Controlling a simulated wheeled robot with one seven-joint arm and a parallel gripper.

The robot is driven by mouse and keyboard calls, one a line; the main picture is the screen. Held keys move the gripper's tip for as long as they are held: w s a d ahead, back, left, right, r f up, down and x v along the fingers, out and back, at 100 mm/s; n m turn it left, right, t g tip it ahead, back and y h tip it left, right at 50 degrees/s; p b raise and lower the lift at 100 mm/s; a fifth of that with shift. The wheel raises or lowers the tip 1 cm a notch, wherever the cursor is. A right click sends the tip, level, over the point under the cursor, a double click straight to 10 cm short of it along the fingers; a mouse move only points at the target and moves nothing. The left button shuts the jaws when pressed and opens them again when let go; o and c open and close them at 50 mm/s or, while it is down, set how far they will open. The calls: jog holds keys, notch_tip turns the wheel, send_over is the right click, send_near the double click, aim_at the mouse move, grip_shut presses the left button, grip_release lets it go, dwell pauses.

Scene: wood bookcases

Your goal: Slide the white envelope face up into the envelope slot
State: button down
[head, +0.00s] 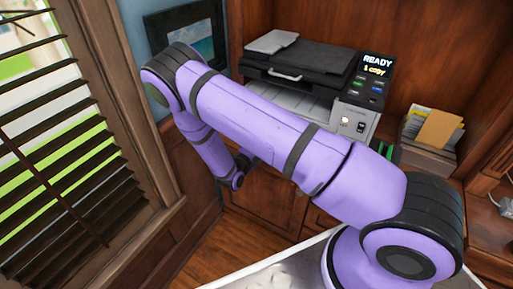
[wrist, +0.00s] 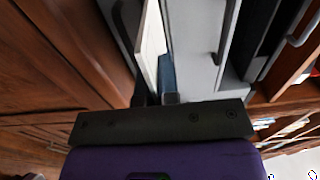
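In the head view my purple arm hides most of the gripper, low in front of the printer (head: 315,58). A pale flat sheet (head: 272,41) lies on the printer's top. I cannot make out an envelope slot for certain.
A stack of papers with an orange-yellow envelope (head: 439,130) stands right of the printer. Something green (head: 385,151) shows just behind my arm. A blinded window (head: 60,150) and wood wall bound the left. A pale surface (head: 285,268) lies at the front.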

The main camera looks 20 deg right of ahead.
jog(key=shift+w+d, duration=0.25)
jog(key=shift+d, duration=0.1)
jog(key=c, duration=1.3)
grip_release()
jog(key=v, duration=1)
jog(key=shift+s+a, duration=0.2)
jog(key=shift+a, duration=0.1)
